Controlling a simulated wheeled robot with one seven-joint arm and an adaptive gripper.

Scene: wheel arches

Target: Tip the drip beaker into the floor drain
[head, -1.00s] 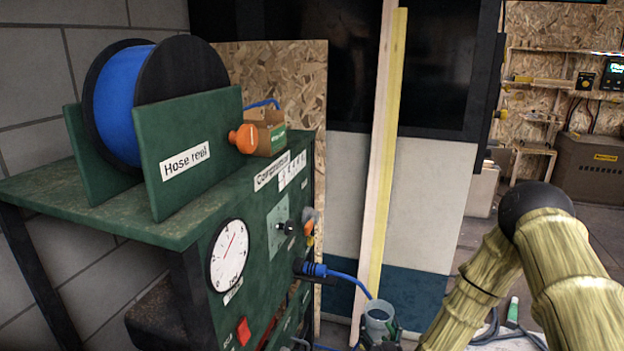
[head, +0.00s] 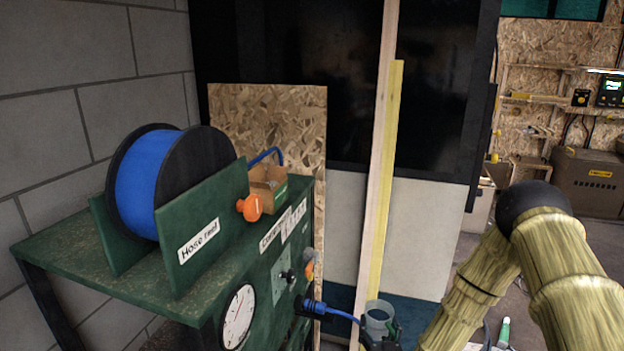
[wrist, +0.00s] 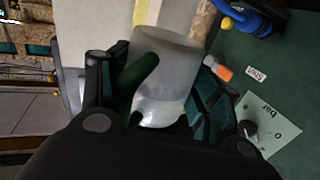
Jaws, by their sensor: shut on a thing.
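The drip beaker (head: 379,316) is a translucent grey cup. It shows low in the head view, right of the green compressor bench, with its open top facing up. In the wrist view the beaker (wrist: 172,66) fills the middle, between the dark fingers. My gripper (wrist: 150,98) is shut on the beaker. In the head view my gripper (head: 385,341) is partly cut off by the bottom edge. A green finger-like part lies across the beaker in the wrist view. The floor drain cannot be made out in either view.
The green compressor bench (head: 262,262) with a dial, knobs and a blue hose (head: 341,313) stands just left of the beaker. A blue hose reel (head: 150,185) sits on top. Wooden planks (head: 384,180) lean behind the beaker. Some floor shows at right.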

